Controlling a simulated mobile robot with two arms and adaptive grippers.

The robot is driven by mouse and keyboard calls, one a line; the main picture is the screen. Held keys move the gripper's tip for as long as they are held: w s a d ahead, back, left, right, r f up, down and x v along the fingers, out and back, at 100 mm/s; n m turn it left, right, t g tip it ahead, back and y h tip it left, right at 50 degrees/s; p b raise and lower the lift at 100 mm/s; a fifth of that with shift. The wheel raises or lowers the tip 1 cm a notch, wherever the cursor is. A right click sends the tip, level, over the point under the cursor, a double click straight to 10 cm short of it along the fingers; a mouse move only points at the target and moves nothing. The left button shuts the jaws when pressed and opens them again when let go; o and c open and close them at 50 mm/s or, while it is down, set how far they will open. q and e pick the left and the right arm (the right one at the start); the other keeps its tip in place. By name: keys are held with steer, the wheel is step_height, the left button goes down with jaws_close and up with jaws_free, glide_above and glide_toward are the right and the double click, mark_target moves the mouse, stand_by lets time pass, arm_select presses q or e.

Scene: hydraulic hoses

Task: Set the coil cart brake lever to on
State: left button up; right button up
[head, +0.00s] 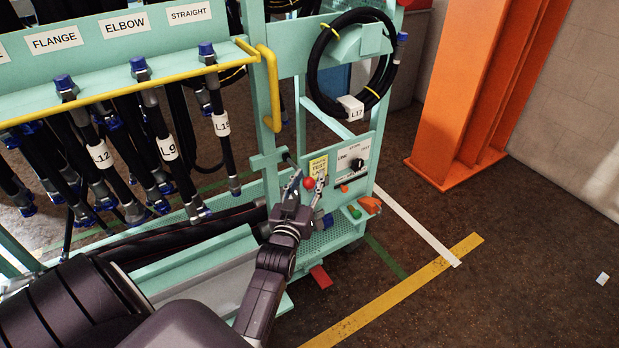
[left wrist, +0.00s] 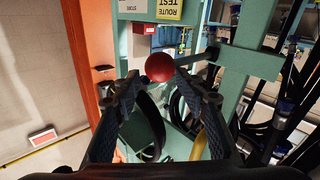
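The teal coil cart (head: 345,115) carries a lever with a red ball knob (head: 309,184) on a dark rod, low at its near end. The red ball also shows in the left wrist view (left wrist: 160,67), with its rod running off to the right. My left gripper (head: 307,186) reaches the knob from below. Its two fingers are apart, one on each side of the ball, and they show in the left wrist view (left wrist: 157,78). I cannot tell whether either finger touches the ball. No readable on or off mark shows by the lever. My right gripper is out of view.
Beside the lever are a yellow route test label (head: 318,166) and a selector panel with a black knob (head: 357,164). A coiled hose L17 (head: 351,108) hangs above. Labelled hoses (head: 168,148) hang left behind a yellow rail (head: 130,97). An orange column (head: 470,90) stands right; open floor lies before it.

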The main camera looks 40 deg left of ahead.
arm_select(q)
steer(key=s+f, duration=0.5)
steer(key=s, duration=0.1)
steer(key=shift+s+d+f+b, duration=0.15)
steer(key=shift+f+b, duration=0.1)
steer(key=shift+b, duration=0.15)
stand_by(0.4)
stand_by(0.4)
step_height(320, 180, up, 10)
stand_by(0.4)
stand_by(0.4)
